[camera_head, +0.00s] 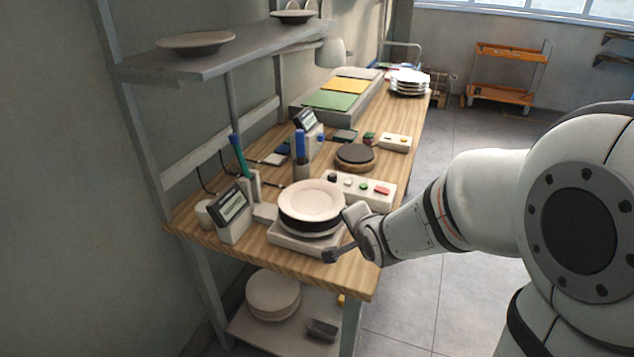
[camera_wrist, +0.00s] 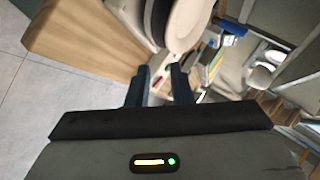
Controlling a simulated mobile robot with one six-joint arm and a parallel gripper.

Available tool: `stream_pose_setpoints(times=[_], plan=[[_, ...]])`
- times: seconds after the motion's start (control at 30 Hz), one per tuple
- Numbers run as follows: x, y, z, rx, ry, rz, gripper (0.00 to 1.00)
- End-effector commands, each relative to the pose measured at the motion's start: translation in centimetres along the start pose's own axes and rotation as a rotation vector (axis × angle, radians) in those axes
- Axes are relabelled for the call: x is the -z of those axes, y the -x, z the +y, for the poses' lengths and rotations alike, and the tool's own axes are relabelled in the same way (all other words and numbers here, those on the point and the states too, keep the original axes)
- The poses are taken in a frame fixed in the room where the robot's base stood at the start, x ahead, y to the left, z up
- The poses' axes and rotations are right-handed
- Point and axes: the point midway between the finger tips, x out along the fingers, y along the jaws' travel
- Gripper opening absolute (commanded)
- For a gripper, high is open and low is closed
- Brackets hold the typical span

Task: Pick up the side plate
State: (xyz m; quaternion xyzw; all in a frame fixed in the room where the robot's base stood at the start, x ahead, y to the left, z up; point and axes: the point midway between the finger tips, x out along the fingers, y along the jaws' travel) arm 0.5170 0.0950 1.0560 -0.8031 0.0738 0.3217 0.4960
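A cream side plate (camera_head: 312,198) lies on top of a darker plate (camera_head: 308,228), and both sit on a grey scale-like base (camera_head: 290,240) at the near end of the wooden bench. In the wrist view the cream plate (camera_wrist: 188,22) shows at the top, seen edge-on beside the dark plate (camera_wrist: 159,20). My gripper (camera_head: 338,234) is at the right side of the plates. In the wrist view my gripper's dark fingers (camera_wrist: 160,72) are apart with nothing visible between them, and the plate's rim lies just beyond the tips. I cannot tell whether they touch.
A button box (camera_head: 370,190) stands behind the plates. A small display (camera_head: 232,208) and pen holders stand to the left. More plates (camera_head: 273,293) are on the lower shelf, and a plate stack (camera_head: 409,83) is at the bench's far end. An upper shelf (camera_head: 225,62) overhangs.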

Motion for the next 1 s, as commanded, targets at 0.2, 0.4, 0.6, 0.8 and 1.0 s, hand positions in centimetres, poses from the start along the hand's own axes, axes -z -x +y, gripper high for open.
stream_pose_setpoints(times=[0.2,0.4,0.6,0.8,1.0], plan=[[-5.1,-6.2,-0.8,0.227,-0.385,-0.121,0.2],[-7.2,-7.7,-1.4,0.316,-0.563,-0.209,0.2],[-7.6,-9.3,-2.2,0.327,-0.59,-0.223,0.2],[-7.7,-10.8,-3.1,0.328,-0.588,-0.221,0.2],[-7.9,-13.3,-4.2,0.326,-0.587,-0.221,0.2]])
